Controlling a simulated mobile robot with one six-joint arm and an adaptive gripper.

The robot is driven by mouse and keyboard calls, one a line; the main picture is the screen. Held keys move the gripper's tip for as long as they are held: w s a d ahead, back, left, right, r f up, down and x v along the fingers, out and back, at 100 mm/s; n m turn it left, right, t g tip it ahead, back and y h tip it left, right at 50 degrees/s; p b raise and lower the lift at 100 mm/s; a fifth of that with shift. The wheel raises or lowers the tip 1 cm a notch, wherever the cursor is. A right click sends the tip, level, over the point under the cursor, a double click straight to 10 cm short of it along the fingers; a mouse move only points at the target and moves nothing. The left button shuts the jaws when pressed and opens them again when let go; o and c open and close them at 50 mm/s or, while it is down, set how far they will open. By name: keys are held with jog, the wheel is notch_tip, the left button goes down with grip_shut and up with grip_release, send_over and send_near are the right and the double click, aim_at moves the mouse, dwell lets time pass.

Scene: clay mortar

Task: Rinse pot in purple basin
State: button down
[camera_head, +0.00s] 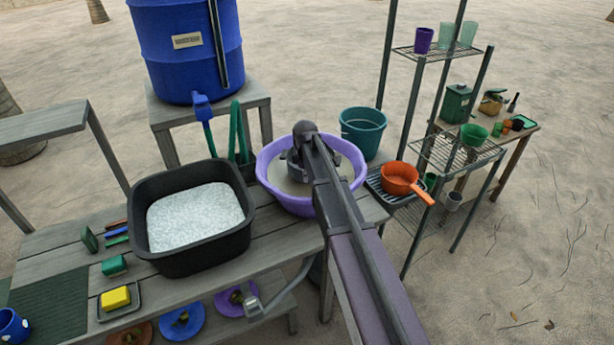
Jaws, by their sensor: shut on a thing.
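The purple basin (266,170) stands at the right end of the slatted table and holds murky, brownish water. My arm reaches over its near rim, and my gripper (296,168) is low inside the basin. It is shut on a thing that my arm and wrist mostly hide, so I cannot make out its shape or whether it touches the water. An orange pot (398,178) with its handle toward the lower right sits on the drying rack (378,186) to the right of the basin.
A black tub (147,236) of white suds stands left of the basin. A blue barrel (186,60) with a tap is behind. A teal bucket (362,130) stands behind right. A yellow sponge (115,298) lies at front left. A wire shelf (455,155) stands right.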

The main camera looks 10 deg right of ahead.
jog(key=shift+r+p, duration=3.45)
jog(key=shift+r, duration=0.25)
notch_tip(320, 180, up, 4)
jog(key=p, duration=0.4)
